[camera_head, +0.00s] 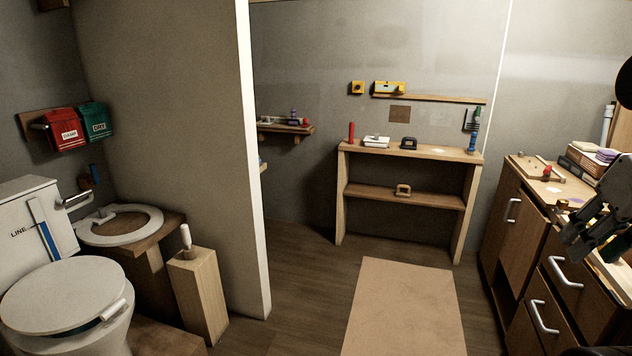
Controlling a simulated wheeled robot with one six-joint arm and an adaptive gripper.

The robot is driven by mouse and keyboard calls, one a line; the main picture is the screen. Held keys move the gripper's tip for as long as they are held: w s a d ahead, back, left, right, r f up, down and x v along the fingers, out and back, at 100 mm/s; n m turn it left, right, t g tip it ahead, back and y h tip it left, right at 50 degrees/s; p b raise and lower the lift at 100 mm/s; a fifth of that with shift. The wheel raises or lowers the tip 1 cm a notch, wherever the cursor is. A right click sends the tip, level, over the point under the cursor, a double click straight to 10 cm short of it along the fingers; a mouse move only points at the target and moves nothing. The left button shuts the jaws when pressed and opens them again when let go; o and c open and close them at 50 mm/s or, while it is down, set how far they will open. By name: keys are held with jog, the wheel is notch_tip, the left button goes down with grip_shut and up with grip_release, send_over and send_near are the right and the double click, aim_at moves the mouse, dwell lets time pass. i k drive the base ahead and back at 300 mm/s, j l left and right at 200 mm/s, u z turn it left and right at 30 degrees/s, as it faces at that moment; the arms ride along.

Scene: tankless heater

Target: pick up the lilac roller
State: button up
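I cannot make out a lilac roller for certain. Another small purplish item (293,114) stands on the little wall shelf at the back, also too small to identify. My gripper (583,247) is at the right edge, in front of the counter and above the drawers. It is dark and partly blends with what is behind it, so whether its fingers are apart is unclear. I see nothing held in it.
The wooden counter (528,173) with drawers stands at right. A wooden shelf unit (414,150) with small items stands at the back wall. A tan mat (405,310) lies on open floor. A partition wall (165,130) and a toilet (65,300) are at left.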

aim_at(294, 121)
jog(key=i, duration=2.3)
jog(key=i+l+u, duration=0.1)
jog(key=i+u, duration=0.3)
jog(key=i, duration=0.2)
jog(key=i+l+u, duration=0.4)
jog(key=i, duration=0.2)
jog(key=i+l+u, duration=0.8)
jog(key=i+l, duration=0.15)
jog(key=l, duration=0.1)
